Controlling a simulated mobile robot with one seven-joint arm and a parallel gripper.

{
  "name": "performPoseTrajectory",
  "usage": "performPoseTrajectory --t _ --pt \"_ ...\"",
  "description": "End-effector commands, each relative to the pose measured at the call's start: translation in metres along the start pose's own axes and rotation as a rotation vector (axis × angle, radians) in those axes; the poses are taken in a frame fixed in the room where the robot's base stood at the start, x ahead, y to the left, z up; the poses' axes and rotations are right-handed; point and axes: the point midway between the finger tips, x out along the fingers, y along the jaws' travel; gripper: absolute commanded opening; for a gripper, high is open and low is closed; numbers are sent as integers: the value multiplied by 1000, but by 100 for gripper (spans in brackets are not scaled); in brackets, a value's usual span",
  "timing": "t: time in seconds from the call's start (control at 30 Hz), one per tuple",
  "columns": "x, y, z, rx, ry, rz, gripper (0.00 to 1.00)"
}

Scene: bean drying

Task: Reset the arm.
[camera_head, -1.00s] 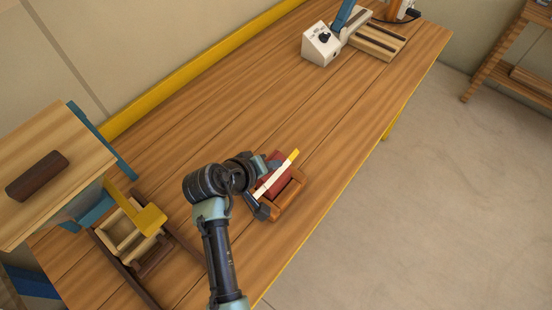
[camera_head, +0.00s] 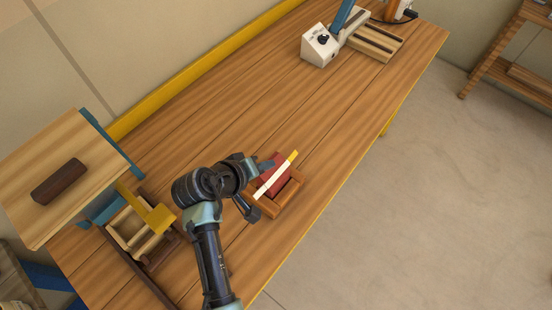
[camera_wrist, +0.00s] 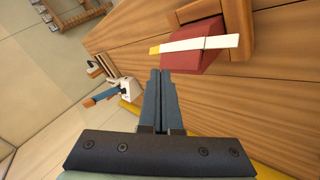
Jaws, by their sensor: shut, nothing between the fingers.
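My gripper is shut and empty; its two dark fingers (camera_wrist: 161,85) lie side by side in the wrist view. In the head view my arm reaches over the workbench from the bottom, and its end is just left of a small wooden tray (camera_head: 291,198). A dark red block (camera_head: 276,181) sits in the tray. A white strip with a yellow end (camera_head: 280,171) lies across the block. The wrist view shows the block (camera_wrist: 190,58) and strip (camera_wrist: 205,43) just beyond the fingertips, apart from them as far as I can tell.
A light wooden box with a yellow part (camera_head: 155,218) is left of my arm. A raised board (camera_head: 100,160) carrying a dark brown block (camera_head: 59,181) is at the left. A white machine with a knob (camera_head: 320,46) stands at the far end. The bench middle (camera_head: 240,110) is clear.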

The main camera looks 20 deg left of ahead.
Motion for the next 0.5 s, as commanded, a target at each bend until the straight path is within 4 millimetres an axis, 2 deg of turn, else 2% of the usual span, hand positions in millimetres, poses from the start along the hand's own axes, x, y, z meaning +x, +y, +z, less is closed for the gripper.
performPoseTrajectory --t 0.4,0.5 --pt "0 0 0 0 0 0 0" --pt "-2 19 -18 61 58 5 0"
